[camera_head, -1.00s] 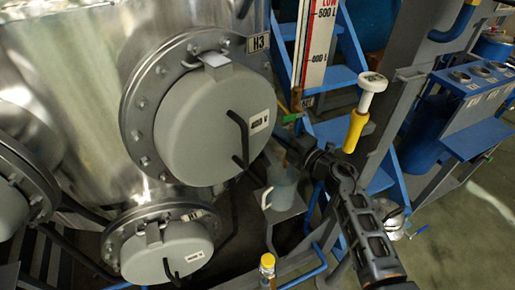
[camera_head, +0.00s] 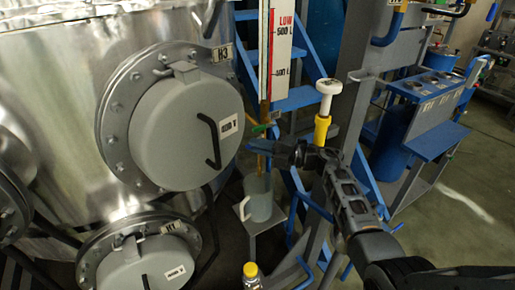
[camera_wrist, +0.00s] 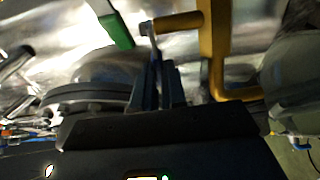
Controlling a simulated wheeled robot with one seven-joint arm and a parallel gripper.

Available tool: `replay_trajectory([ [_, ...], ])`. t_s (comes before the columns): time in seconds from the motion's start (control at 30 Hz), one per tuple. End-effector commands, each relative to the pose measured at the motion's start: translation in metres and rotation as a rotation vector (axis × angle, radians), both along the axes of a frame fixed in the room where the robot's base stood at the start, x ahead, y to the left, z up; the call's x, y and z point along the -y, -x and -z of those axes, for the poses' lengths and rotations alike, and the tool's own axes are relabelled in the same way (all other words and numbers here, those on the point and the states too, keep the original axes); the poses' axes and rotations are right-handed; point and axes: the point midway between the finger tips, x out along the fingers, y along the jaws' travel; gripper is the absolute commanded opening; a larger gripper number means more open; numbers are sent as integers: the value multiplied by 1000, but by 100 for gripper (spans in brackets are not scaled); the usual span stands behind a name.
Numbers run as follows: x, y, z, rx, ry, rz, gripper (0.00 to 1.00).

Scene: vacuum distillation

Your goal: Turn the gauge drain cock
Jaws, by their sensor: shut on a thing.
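The level gauge (camera_head: 281,45) is a white scale with a red strip beside a brass pipe. In the wrist view the brass pipe (camera_wrist: 214,50) has a side stub, and a small grey metal lever, seemingly the drain cock (camera_wrist: 148,31), hangs from the stub's end. My gripper (camera_wrist: 156,72) is shut on this lever; the fingers hide its lower part. In the head view my gripper (camera_head: 279,150) is at the foot of the gauge, and the cock is too small to make out. A green handle (camera_wrist: 117,31) is just left of the lever; it also shows in the head view (camera_head: 261,128).
A grey jug (camera_head: 259,200) stands on a small shelf below the gauge. A steel vessel with a round grey hatch (camera_head: 175,135) is to the left. A white-and-yellow handled part (camera_head: 325,108), blue steps and a grey post are close to my arm on the right.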

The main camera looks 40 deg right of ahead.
Motion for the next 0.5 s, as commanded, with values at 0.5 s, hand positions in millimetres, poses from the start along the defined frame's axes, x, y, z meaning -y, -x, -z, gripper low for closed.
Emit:
replay_trajectory([
  [0.5,0,2,1,0,-2,-8,20],
])
